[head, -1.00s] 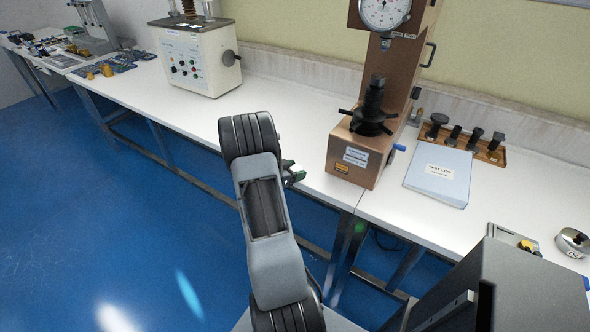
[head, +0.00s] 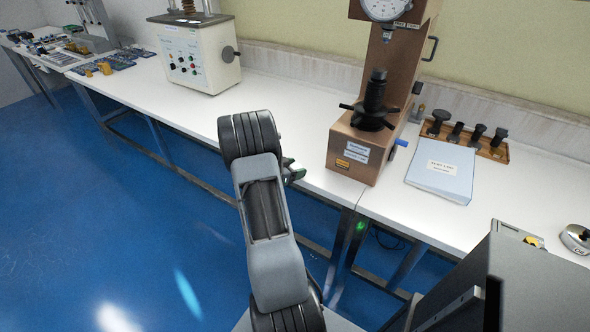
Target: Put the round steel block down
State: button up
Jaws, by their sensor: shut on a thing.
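My gripper (head: 293,172) shows only in part, at the right side of my arm's dark wrist, over the front edge of the white bench (head: 318,178). It is shut on the round steel block, but my arm hides most of the fingers and I cannot clearly make out the block. The gripper is left of the brown hardness tester. I cannot tell its height above the bench top.
The brown hardness tester (head: 350,150) stands right of my gripper, with a pale booklet (head: 442,170) and a wooden rack (head: 492,152) beyond. A round metal piece (head: 575,238) lies far right. A cream machine (head: 200,58) stands back left. Bench top between the machines is clear.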

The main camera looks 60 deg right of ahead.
jog(key=shift+f, duration=0.15)
jog(key=o, duration=1.2)
